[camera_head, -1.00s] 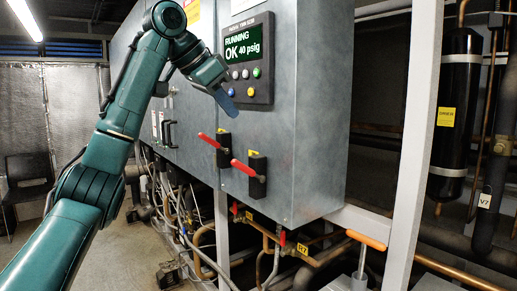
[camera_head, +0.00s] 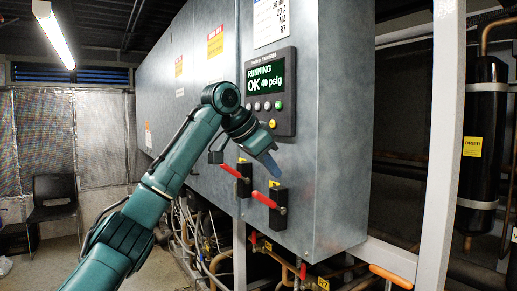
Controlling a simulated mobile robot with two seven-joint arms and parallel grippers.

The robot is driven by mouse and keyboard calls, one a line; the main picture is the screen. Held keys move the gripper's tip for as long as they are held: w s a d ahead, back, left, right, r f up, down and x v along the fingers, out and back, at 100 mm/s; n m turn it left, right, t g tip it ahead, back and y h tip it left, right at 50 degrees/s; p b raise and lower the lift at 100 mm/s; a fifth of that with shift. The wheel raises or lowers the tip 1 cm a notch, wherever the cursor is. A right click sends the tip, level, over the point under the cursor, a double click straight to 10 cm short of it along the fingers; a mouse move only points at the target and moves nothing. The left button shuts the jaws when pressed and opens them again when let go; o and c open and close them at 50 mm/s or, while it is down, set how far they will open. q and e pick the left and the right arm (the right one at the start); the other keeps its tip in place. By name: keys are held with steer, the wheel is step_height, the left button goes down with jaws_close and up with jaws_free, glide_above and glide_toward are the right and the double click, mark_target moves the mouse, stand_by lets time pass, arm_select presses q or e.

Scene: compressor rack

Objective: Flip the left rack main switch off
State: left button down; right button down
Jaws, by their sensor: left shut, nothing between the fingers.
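Two main switches with red lever handles stand on the grey cabinet front in the head view. The left switch (camera_head: 244,182) has its red handle sloping up to the left from a black base. The right switch (camera_head: 278,210) looks the same and sits lower and nearer. My left gripper (camera_head: 271,164) is shut and empty, its blue-grey fingertips pointing down. In the picture it is right of the left switch and just above the right switch. I cannot tell its gap from the cabinet. My right gripper is not in view.
A control panel (camera_head: 270,86) reading "RUNNING OK 40 psig" is above the switches. Pipes and valves run below the cabinet (camera_head: 340,150). A white post (camera_head: 442,150) and a black cylinder (camera_head: 484,140) stand at right. A chair (camera_head: 54,205) is at far left.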

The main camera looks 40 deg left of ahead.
mark_target(270, 203)
arm_select(q)
steer(key=f, duration=0.1)
steer(key=a+f, duration=0.1)
steer(key=s+f, duration=0.1)
steer(key=shift+s+a+f, duration=0.1)
steer(key=shift+a+f, duration=0.1)
steer(key=shift+f, duration=0.25)
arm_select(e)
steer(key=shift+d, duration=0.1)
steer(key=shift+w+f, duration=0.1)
arm_select(q)
steer(key=shift+s+f+t+b, duration=0.2)
steer(key=shift+f+t+b, duration=0.2)
steer(key=shift+b, duration=0.3)
steer(key=shift+a+r+h, duration=0.1)
steer(key=shift+h, duration=0.2)
steer(key=shift+s+t+b, duration=0.15)
steer(key=shift+t+b, duration=0.25)
steer(key=shift+b, duration=0.05)
steer(key=shift+f+t+b, duration=0.2)
steer(key=shift+t+b, duration=0.1)
steer(key=shift+b, duration=0.05)
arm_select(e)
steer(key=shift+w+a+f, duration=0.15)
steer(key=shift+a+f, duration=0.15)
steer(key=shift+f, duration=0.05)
